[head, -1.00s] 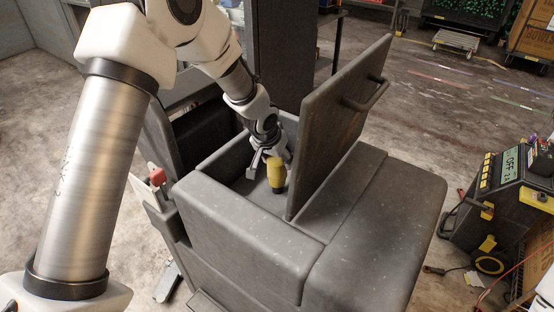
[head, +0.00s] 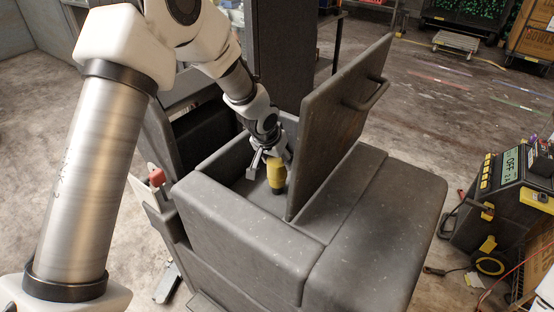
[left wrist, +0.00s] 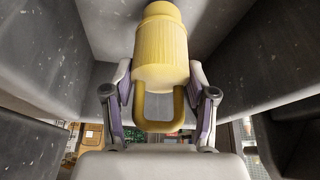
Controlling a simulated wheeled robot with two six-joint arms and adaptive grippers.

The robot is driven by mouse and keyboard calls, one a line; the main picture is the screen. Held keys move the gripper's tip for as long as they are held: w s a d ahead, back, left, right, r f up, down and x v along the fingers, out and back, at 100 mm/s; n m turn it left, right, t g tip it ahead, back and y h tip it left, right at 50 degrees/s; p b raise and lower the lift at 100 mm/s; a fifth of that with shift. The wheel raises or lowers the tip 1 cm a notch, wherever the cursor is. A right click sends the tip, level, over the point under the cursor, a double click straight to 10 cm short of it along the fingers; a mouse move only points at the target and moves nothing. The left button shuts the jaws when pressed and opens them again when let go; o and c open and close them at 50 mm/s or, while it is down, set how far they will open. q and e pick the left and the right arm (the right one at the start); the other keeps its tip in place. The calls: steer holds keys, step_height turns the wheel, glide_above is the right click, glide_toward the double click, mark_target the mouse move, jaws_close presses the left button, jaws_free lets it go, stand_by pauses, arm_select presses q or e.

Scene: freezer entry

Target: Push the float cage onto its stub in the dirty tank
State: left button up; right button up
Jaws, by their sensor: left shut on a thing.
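The float cage (head: 276,174) is a yellow cylinder standing about upright inside the open grey tank (head: 238,222). A short dark piece (head: 277,190) shows under its lower end; I cannot tell whether it is the stub or part of the cage. In the left wrist view the cage (left wrist: 162,62) has a yellow loop handle (left wrist: 158,124) at its near end. My left gripper (head: 268,158) is shut on this handle, with its fingers on both sides in the wrist view (left wrist: 158,105). My right gripper is not in view.
The tank's lid (head: 340,125) stands raised just right of the cage, with a bar handle (head: 368,97). Tank walls surround the gripper closely. A red-topped part (head: 157,177) is at the tank's left side. A black-and-yellow device (head: 510,195) stands on the floor at right.

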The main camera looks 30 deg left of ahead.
mark_target(277, 168)
arm_select(q)
steer(key=shift+f+b, duration=1.65)
steer(key=shift+f, duration=0.05)
steer(key=o, duration=1.2)
steer(key=shift+o, duration=0.2)
steer(key=shift+r, duration=0.1)
steer(key=v, duration=1.2)
steer(key=shift+c, duration=0.4)
